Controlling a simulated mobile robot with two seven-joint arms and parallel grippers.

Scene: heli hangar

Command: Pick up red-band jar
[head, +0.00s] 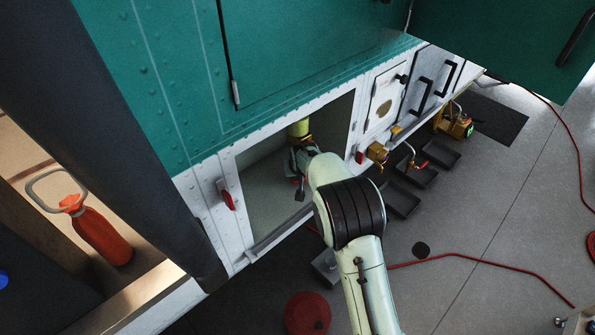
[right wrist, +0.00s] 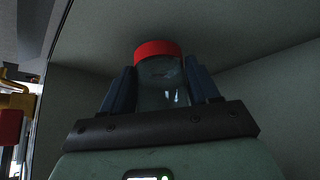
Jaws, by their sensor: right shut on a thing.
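The red-band jar (right wrist: 160,92) is clear glass with a red band at its far end. In the right wrist view it stands between the two dark fingers of my right gripper (right wrist: 160,82), which is shut on it. In the head view my right arm reaches into an open compartment (head: 262,190) in the white lower side of the green helicopter. There the right gripper (head: 302,158) is inside the opening, and I cannot make out the jar's red band. A yellow-green cylinder (head: 298,129) shows just beyond the gripper. My left gripper is not in view.
The compartment's upper edge and side walls are close around the gripper. A red latch (head: 228,198) sits left of the opening; yellow fittings (head: 377,153) jut out at right. A red hose (head: 480,262) crosses the floor. An orange bottle (head: 100,232) stands at far left.

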